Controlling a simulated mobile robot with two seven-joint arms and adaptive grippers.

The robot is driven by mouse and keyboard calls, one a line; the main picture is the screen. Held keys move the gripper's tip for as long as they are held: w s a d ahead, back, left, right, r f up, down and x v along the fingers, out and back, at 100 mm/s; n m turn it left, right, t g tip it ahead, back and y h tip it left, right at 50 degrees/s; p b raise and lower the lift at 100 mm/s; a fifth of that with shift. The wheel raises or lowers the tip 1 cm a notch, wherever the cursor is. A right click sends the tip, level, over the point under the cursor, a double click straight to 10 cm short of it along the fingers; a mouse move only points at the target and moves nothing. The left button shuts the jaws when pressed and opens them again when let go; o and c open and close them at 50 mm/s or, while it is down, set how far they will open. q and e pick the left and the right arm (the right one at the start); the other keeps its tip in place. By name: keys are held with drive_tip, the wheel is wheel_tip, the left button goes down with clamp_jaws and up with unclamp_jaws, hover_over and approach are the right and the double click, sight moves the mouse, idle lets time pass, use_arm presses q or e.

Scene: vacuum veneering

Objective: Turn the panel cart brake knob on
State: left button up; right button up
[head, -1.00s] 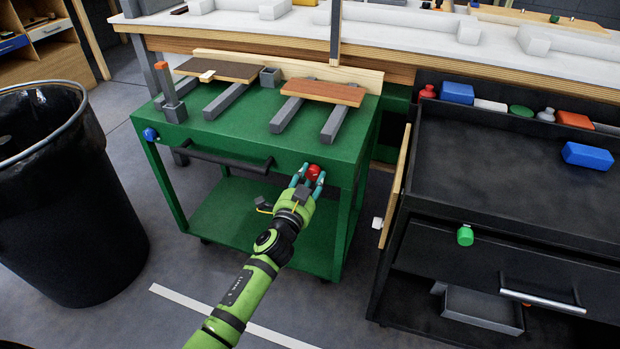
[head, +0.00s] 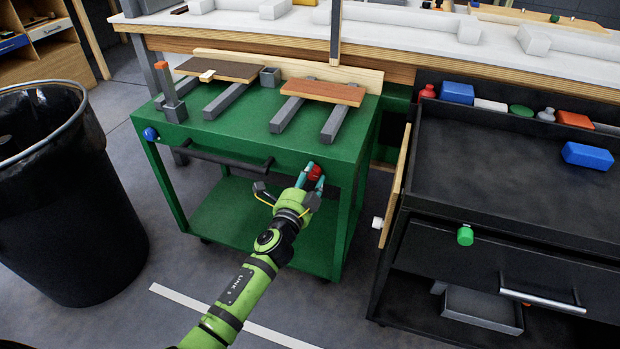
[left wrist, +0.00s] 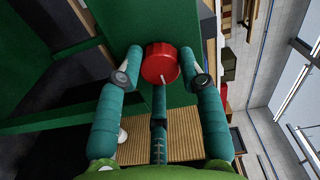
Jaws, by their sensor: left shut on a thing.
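The green panel cart (head: 240,142) stands in front of the bench. A red knob (head: 314,172) sits on the right part of its front edge, and a blue knob (head: 150,134) is at its left corner. My left gripper (head: 312,177) is at the red knob, its fingers closed on it and partly hiding it. In the left wrist view the red knob (left wrist: 160,63) lies between the fingertips of the left gripper (left wrist: 161,77), and a pale mark shows on its lower right rim. My right gripper is not in view.
Two panels (head: 323,92) and grey bars lie on the cart top, and a black handle (head: 222,161) runs along its front. A black bin (head: 60,200) stands at the left. A dark drawer cabinet (head: 490,180) stands at the right. The floor in front is clear.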

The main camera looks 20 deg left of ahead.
use_arm(q)
drive_tip(key=shift+a, duration=0.1)
drive_tip(key=o, duration=1.1)
drive_tip(key=shift+o, duration=0.2)
drive_tip(key=shift+s, duration=0.2)
drive_tip(key=s, duration=1.1)
drive_tip(key=shift+s+a, duration=0.2)
drive_tip(key=shift+s, duration=0.1)
